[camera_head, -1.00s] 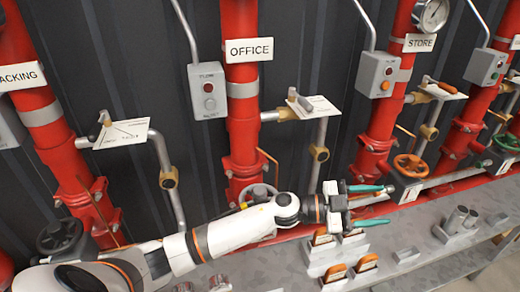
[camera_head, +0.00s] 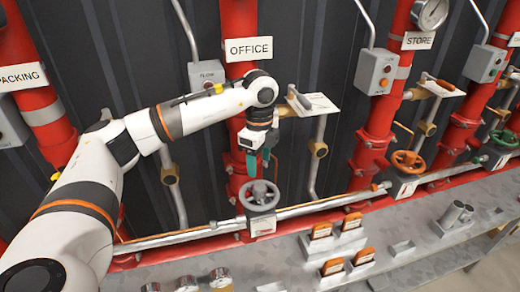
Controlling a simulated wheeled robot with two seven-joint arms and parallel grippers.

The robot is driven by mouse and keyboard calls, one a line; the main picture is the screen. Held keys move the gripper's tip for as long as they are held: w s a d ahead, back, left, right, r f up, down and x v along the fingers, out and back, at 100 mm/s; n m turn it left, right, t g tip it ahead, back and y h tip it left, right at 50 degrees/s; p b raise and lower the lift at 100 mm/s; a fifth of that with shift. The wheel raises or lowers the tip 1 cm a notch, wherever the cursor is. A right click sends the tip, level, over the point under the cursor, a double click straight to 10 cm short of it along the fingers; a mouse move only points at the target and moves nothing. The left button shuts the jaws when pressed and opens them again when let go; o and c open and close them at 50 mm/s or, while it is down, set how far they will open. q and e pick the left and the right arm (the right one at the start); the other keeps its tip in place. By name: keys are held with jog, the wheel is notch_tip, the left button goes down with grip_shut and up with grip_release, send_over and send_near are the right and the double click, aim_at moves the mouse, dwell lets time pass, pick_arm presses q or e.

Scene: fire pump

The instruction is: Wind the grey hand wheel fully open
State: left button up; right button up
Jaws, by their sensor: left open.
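The grey hand wheel (camera_head: 259,196) sits on its valve at the foot of the red OFFICE pipe (camera_head: 238,130), on the silver horizontal pipe. It is in full view. My left gripper (camera_head: 259,165) hangs above the wheel with its teal fingers pointing down. It is open and empty, and its fingertips look apart from the rim. My right gripper is not in view.
An orange hand wheel (camera_head: 408,162) and a green one (camera_head: 504,139) stand to the right. The shelf (camera_head: 290,250) in front holds orange-topped tags (camera_head: 322,230), gauges and metal cylinders. A grey FLOW box (camera_head: 208,75) is behind my arm.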

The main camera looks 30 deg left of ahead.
aim_at(259, 187)
pick_arm(q)
notch_tip(259, 187, down, 9)
jog(key=shift+f+p, duration=0.1)
jog(key=shift+p, duration=1)
jog(key=c, duration=1.2)
jog(key=o, duration=0.3)
jog(key=shift+c, duration=1.3)
jog(key=n+p, duration=0.1)
jog(key=n, duration=0.4)
jog(key=shift+p, duration=0.4)
jog(key=n, duration=0.3)
jog(key=shift+p, duration=0.35)
jog(key=o, duration=1)
jog(key=shift+c, duration=0.2)
